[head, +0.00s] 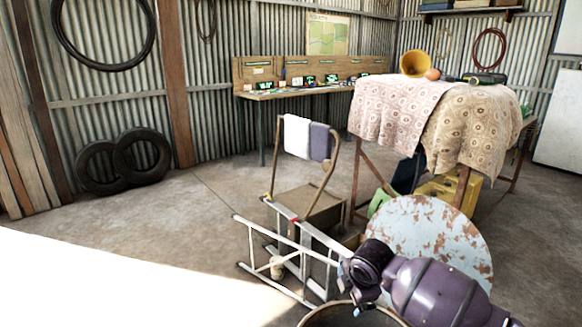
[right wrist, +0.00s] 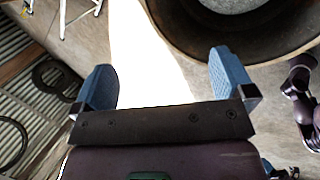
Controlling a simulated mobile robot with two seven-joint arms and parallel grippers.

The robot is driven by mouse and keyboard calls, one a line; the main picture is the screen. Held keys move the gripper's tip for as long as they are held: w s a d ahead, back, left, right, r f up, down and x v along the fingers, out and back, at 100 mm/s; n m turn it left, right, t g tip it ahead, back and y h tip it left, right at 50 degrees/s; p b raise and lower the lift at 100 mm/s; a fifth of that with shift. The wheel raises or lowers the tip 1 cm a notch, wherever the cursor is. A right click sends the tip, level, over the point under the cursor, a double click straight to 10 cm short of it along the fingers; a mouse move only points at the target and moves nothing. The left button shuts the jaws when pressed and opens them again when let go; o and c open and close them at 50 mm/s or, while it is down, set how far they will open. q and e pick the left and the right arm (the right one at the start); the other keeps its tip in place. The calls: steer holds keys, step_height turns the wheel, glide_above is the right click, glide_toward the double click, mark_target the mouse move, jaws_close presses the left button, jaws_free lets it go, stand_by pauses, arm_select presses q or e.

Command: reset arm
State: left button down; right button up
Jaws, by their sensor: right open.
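My right arm (head: 430,290) comes in from the lower right of the head view, purple and bent, with its dark wrist over the rim of a round drum. My right gripper (right wrist: 163,82) shows in the right wrist view with two blue fingers spread wide and nothing between them. Behind the gap lies sunlit floor, and the drum (right wrist: 168,30) is close to the right finger. In the head view the fingertips are small and partly hidden by the wrist. My left gripper is not in view.
The drum rim (head: 318,309) is at the bottom of the head view. A rusty round top (head: 440,235) stands behind my arm, and a white metal frame (head: 262,252) lies left of it. A cloth-covered table (head: 395,105) is beyond.

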steer(key=w+a+r+m+t+y, duration=0.1)
steer(key=a+r+m+t+y, duration=0.1)
steer(key=a+r+t, duration=0.15)
steer(key=s+r+m+t+y+p, duration=0.3)
steer(key=s+m+t+y, duration=0.15)
steer(key=s+m, duration=0.45)
arm_select(q)
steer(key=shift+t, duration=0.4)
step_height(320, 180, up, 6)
steer(key=p, duration=0.3)
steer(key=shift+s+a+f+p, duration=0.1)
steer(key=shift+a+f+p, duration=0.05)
steer(key=shift+p, duration=0.2)
arm_select(e)
steer(key=s+d+f+m+h, duration=0.2)
steer(key=s+d+f+m, duration=0.1)
steer(key=s, duration=0.8)
steer(key=s+d+f+m+g+h, duration=0.1)
steer(key=s+d+f, duration=0.4)
steer(key=s, duration=0.6)
steer(key=s+d+f+m+h, duration=0.4)
steer(key=s+d, duration=0.3)
steer(key=s, duration=0.4)
steer(key=shift+d+f+m+g, duration=0.15)
steer(key=shift+f+m+g, duration=0.25)
steer(key=shift+f, duration=0.05)
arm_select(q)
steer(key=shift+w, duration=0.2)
arm_select(e)
steer(key=shift+s, duration=0.1)
